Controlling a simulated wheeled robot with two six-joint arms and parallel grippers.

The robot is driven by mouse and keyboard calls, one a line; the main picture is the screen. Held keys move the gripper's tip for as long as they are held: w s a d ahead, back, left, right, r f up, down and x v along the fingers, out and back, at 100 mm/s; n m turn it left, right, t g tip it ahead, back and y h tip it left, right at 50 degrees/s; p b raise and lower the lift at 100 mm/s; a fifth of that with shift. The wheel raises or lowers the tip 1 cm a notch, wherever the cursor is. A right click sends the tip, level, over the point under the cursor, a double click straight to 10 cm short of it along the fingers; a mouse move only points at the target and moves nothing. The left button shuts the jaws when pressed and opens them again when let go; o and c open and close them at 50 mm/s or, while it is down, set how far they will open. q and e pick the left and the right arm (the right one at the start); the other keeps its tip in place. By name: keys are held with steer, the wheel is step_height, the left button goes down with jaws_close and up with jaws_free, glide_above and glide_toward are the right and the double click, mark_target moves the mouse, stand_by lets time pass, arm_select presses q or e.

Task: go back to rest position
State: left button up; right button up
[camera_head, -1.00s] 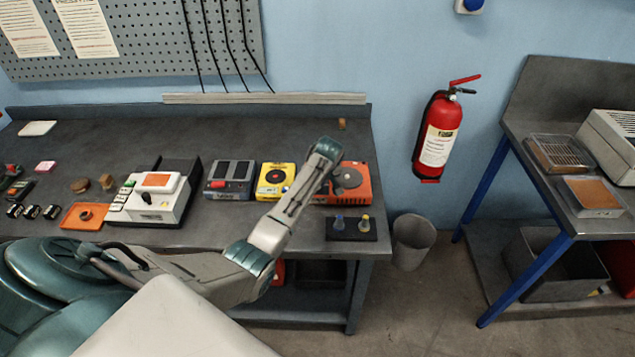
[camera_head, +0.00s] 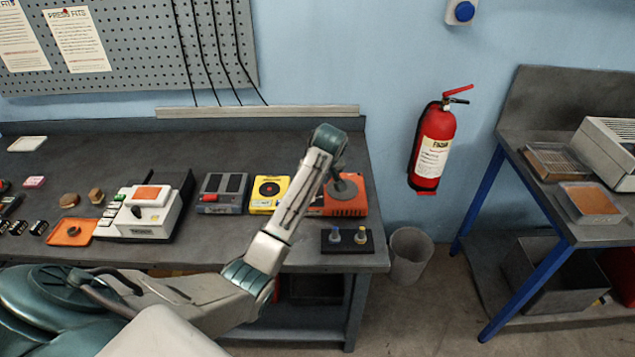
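My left arm comes in from the lower left, bends at the bench's front edge, and reaches up over the bench. Its wrist end is above the orange device (camera_head: 352,207) at the bench's right end. A round grey part (camera_head: 343,188) shows on top of this device, just beside the wrist. The fingers of my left gripper cannot be made out against the wrist and this part, so I cannot tell whether they are open or holding anything. My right gripper is not in view.
A yellow device (camera_head: 267,208), a grey device (camera_head: 222,208) and a white device (camera_head: 138,222) stand left of the arm. A black block with two small knobs (camera_head: 346,242) is at the right front. A bin (camera_head: 408,257) and fire extinguisher (camera_head: 433,150) are right of the bench.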

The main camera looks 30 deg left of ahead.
arm_select(q)
steer(key=shift+v, duration=0.9)
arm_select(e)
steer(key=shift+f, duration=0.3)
arm_select(q)
steer(key=shift+f, duration=0.1)
